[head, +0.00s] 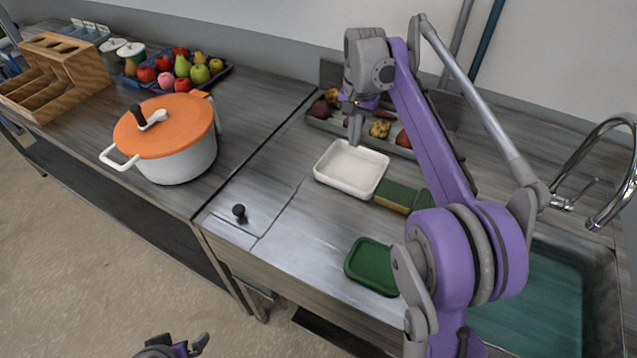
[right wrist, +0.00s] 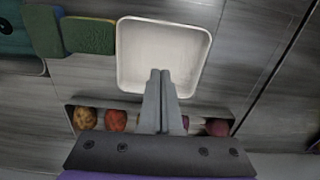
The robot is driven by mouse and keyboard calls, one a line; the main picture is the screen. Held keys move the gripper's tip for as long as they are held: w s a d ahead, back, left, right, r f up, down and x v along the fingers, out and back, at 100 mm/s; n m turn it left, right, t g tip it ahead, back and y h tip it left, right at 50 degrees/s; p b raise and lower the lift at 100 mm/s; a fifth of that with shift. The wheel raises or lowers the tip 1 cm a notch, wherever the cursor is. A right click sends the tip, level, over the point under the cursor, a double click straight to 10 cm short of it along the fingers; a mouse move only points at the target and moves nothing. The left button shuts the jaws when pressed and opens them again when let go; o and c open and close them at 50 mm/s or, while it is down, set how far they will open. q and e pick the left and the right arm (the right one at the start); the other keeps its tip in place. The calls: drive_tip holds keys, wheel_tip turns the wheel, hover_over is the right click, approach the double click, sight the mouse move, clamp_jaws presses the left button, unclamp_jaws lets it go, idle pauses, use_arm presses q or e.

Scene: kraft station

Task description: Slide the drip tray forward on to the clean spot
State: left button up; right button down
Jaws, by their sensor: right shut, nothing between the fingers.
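The drip tray appears to be the white, empty, rounded rectangular tray (head: 341,188) on the counter; it also shows in the right wrist view (right wrist: 124,55). My right gripper (head: 355,140) is shut and empty, pointing down at the tray's back edge. In the right wrist view its fingertips (right wrist: 160,73) overlap the tray's rim on the side toward the produce bin; whether they touch it I cannot tell. A paler, shinier patch of counter (head: 275,205) lies in front and left of the tray; I cannot tell if it is the clean spot. My left gripper (head: 182,348) shows only partly at the bottom edge.
A green-and-yellow sponge (head: 396,197) stands close to the tray's right side. A produce bin (head: 320,122) is behind the tray. A green tray (head: 372,267) lies at the front, a black knob (head: 239,211) at front left. A sink (head: 545,300) is right, an orange-lidded pot (head: 180,165) left.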

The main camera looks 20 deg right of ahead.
approach(349, 176)
wheel_tip(349, 176, down, 5)
drive_tip(key=shift+f+b, duration=0.1)
drive_tip(key=shift+b, duration=0.3)
drive_tip(key=shift+s+a+f, duration=0.25)
drive_tip(key=shift+s+a, duration=0.65)
drive_tip(key=shift+a, duration=0.2)
drive_tip(key=shift+s+a, duration=0.35)
drive_tip(key=shift+s, duration=0.05)
drive_tip(key=s+a, duration=0.4)
drive_tip(key=a, duration=0.1)
drive_tip(key=s+a, duration=1)
drive_tip(key=shift+a, duration=0.25)
